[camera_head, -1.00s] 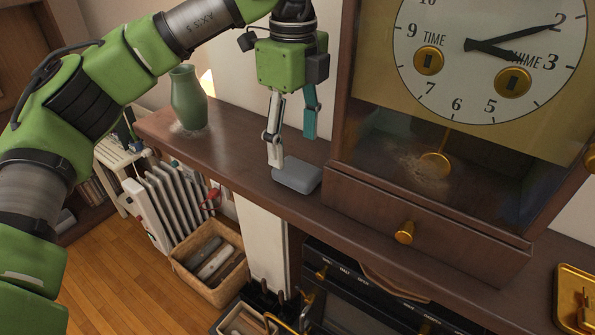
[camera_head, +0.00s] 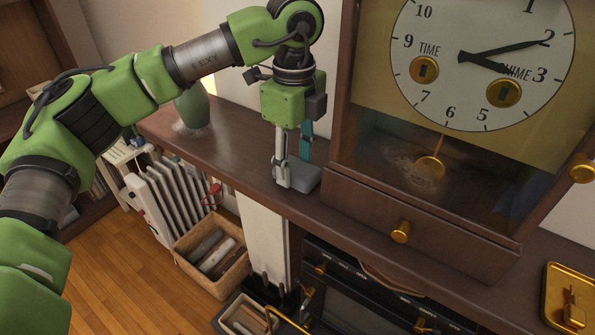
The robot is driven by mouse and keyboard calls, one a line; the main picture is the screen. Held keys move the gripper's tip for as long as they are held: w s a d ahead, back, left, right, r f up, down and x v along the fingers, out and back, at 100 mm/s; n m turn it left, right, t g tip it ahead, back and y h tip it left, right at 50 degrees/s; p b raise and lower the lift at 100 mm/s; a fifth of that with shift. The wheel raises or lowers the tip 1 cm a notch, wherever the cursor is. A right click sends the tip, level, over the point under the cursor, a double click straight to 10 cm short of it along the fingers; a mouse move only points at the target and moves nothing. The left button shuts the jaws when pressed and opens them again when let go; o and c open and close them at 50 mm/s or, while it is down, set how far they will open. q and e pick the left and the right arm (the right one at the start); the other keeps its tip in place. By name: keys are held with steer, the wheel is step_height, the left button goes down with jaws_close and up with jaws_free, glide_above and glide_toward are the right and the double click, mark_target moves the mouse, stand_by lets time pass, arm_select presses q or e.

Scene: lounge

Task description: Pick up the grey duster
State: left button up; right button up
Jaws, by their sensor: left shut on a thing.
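The grey duster (camera_head: 304,181) is a small flat grey block on the dark wooden mantel shelf (camera_head: 240,164), just left of the clock. My left gripper (camera_head: 294,180) points down at it, with one finger in front and the other behind. It is shut on the duster. The far fingertip and part of the duster are hidden behind the near finger. I cannot tell any gap between the duster and the shelf. My right gripper is out of view.
A large wooden clock (camera_head: 424,212) with a brass-knobbed drawer stands close on the right. A green vase (camera_head: 193,108) stands on the shelf at left, partly behind my arm. A brass tray (camera_head: 551,318) lies at far right. Below are a white radiator (camera_head: 172,198) and a basket (camera_head: 226,287).

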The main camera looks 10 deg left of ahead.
mark_target(295, 167)
arm_select(q)
steer(key=shift+r, duration=0.4)
step_height(295, 167, up, 9)
steer(key=b, duration=0.2)
steer(key=shift+o, duration=0.3)
steer(key=shift+r, duration=0.1)
steer(key=shift+c, duration=0.5)
